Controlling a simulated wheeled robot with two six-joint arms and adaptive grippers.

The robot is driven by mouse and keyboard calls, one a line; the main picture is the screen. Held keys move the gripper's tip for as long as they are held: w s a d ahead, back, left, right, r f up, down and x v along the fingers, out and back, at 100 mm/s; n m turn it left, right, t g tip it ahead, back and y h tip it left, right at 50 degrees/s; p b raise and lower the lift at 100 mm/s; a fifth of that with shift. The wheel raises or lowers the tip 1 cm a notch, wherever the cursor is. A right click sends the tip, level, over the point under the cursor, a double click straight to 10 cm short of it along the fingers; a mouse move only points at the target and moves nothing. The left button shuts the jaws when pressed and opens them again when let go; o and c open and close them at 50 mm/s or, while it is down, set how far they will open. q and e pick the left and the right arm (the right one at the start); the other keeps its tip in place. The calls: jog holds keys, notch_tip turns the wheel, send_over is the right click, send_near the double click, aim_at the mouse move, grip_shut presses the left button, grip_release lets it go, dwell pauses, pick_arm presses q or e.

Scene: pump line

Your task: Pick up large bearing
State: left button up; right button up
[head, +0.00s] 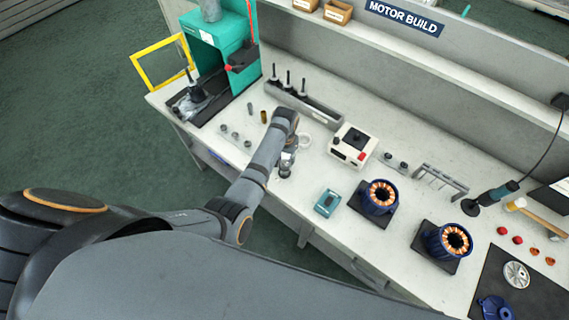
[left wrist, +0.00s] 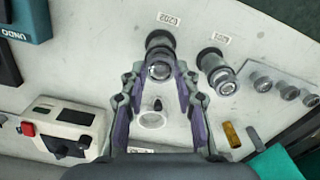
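Two bearing-like parts with dark rims and shiny metal faces stand near small labels on the white bench. The larger-looking bearing (left wrist: 160,65) is at the upper middle of the left wrist view, and the second one (left wrist: 222,81) is to its right. My left gripper (left wrist: 158,74) points at the first, with its fingertips on either side of it. Whether they touch it cannot be told. In the head view my left gripper (head: 286,165) is low over the bench and mostly covers the bearings. My right gripper is not in view.
A white ring (left wrist: 152,119) lies between the fingers' lower parts in the left wrist view. A white box with a red button (head: 353,146) stands to the right in the head view. A grey rack (head: 304,104) is behind; a teal press (head: 221,50) stands left.

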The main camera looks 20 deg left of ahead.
pick_arm(q)
jog(key=shift+w+f, duration=0.1)
jog(key=shift+w, duration=0.05)
jog(key=shift+c, duration=0.8)
jog(key=shift+r, duration=0.5)
jog(key=a+r+b, duration=0.1)
jog(key=a+r, duration=0.3)
jog(key=a+r+b, duration=0.1)
jog(key=a+r, duration=0.3)
jog(key=a, duration=0.1)
jog(key=a+r+b, duration=0.1)
jog(key=a+r, duration=0.3)
jog(key=a, duration=0.1)
jog(key=shift+r, duration=0.1)
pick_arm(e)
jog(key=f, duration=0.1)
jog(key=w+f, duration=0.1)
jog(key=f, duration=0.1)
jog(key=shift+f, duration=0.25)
pick_arm(q)
jog(key=shift+w+a, duration=0.1)
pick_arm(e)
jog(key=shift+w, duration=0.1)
